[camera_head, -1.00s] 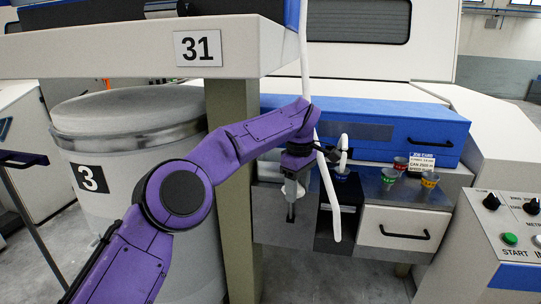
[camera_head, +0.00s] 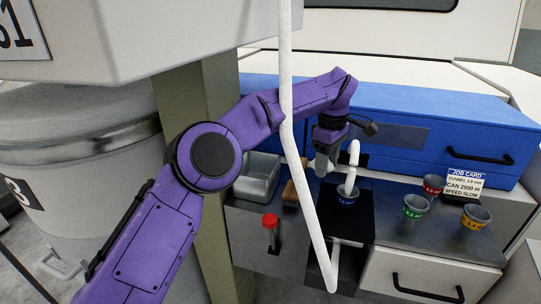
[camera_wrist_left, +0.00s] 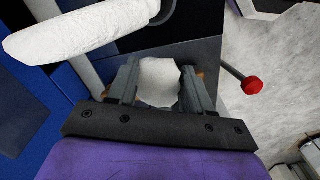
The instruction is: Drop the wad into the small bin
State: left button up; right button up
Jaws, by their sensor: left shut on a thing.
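My left gripper (camera_head: 321,166) is above the metal counter, beside a blue funnel cup. In the left wrist view, its two fingers (camera_wrist_left: 159,85) are shut on a white fluffy wad (camera_wrist_left: 159,82). In the head view the wad is mostly hidden or hard to tell from the gripper. A small light grey open bin (camera_head: 249,190) stands on the counter to the left of the gripper, apart from it. My right gripper is not in view.
A white sliver rope (camera_head: 289,120) hangs in front of my left arm. A red-capped handle (camera_head: 270,222) stands at the counter front; it also shows in the wrist view (camera_wrist_left: 252,86). Green (camera_head: 415,207), red (camera_head: 433,185) and yellow (camera_head: 474,217) cups stand to the right.

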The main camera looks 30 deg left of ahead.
pick_arm(q)
jog(key=s+a, duration=0.1)
jog(key=a, duration=0.2)
jog(key=s+a+r, duration=0.1)
jog(key=s+a, duration=0.1)
jog(key=a, duration=0.1)
jog(key=s+a+b, duration=0.1)
jog(key=a, duration=0.2)
jog(key=shift+s+a+r, duration=0.15)
send_near(259, 176)
jog(key=s+d+r, duration=0.2)
jog(key=s+d, duration=0.2)
jog(key=a, duration=0.1)
jog(key=f, duration=0.2)
jog(key=f+b, duration=0.1)
jog(key=f, duration=0.3)
jog(key=shift+s+d+f+b, duration=0.1)
jog(key=shift+s+b, duration=0.2)
jog(key=shift+f, duration=0.25)
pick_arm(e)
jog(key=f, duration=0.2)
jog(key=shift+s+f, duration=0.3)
pick_arm(q)
jog(key=shift+f, duration=0.15)
jog(key=shift+f, duration=0.45)
jog(key=o, duration=1)
